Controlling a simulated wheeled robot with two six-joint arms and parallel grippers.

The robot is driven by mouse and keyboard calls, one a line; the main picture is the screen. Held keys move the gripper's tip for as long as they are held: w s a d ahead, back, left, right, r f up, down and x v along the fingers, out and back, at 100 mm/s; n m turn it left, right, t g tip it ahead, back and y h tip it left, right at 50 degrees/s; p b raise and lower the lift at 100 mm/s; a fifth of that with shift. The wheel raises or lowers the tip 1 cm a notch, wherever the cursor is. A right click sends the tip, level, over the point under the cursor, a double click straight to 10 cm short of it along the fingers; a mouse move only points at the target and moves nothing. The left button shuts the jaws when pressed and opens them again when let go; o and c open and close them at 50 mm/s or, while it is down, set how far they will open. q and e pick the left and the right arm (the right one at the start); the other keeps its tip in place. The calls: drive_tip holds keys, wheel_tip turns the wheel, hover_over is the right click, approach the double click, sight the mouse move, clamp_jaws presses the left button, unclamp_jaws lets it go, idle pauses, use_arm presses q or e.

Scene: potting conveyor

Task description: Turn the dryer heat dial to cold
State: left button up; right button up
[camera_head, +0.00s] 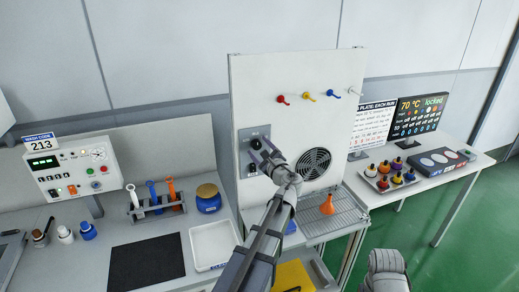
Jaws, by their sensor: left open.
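A tall white panel (300,80) stands at the middle, with a round black fan grille (314,163) low on it. To the left of the grille is a grey plate (243,165) with a dark knob (256,143) near its top, which may be the heat dial; its setting cannot be read. My left gripper (267,156) is in front of this plate, close to the knob, and covers part of it. It is open; contact with the knob cannot be made out.
A control box (72,170) with buttons and a small dial stands at the left. A white tray (196,262), a black mat (147,262) and a blue jar (208,199) are on the bench. An orange funnel (327,206) stands on the rack. Coloured levers (308,95) stick out above.

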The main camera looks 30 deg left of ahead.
use_arm(q)
clamp_jaws()
idle(0.4)
drive_tip(key=shift+n, duration=0.4)
drive_tip(key=n+p, duration=0.1)
drive_tip(key=n, duration=0.4)
drive_tip(key=shift+s+h, duration=0.1)
drive_tip(key=shift+h, duration=0.3)
drive_tip(key=n, duration=0.5)
drive_tip(key=shift+n+h+p, duration=0.3)
drive_tip(key=shift+p, duration=0.1)
unclamp_jaws()
